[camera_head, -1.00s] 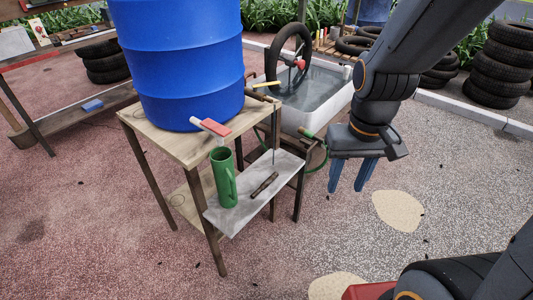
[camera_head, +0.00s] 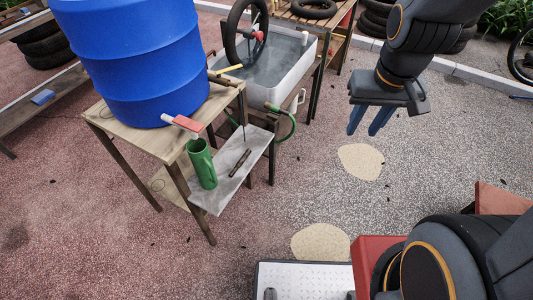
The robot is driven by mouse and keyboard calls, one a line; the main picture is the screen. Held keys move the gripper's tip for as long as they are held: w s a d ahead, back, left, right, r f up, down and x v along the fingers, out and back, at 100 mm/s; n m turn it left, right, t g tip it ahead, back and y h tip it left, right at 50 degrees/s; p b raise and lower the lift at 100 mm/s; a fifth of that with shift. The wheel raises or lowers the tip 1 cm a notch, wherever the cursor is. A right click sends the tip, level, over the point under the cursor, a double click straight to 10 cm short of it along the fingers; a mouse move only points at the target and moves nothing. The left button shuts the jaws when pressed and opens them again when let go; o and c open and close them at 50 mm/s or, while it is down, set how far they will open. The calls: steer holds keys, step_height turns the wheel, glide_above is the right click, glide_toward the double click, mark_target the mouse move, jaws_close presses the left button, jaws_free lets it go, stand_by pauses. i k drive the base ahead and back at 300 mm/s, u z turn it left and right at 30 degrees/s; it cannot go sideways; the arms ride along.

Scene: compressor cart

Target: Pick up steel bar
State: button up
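A short dark bar (camera_head: 240,162), which looks like the steel bar, lies flat on the grey side shelf (camera_head: 214,202) of the wooden stand. A green mug-like container (camera_head: 202,165) stands on the shelf just left of it. My gripper (camera_head: 363,130) hangs fingers down over open ground, well to the right of the shelf and apart from the bar. Its two blue fingers are spread with nothing between them.
A blue barrel (camera_head: 135,60) and a red-handled white tap (camera_head: 182,123) are above the wooden stand (camera_head: 110,118). A water tub (camera_head: 281,82) with a wheel is behind. A green hose (camera_head: 291,124) hangs by the shelf. Ground right of the shelf is clear.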

mark_target(242, 161)
steer(key=z, duration=2.6)
steer(key=k, duration=1.6)
steer(key=u, duration=2.55)
steer(key=i, duration=0.5)
steer(key=z, duration=0.05)
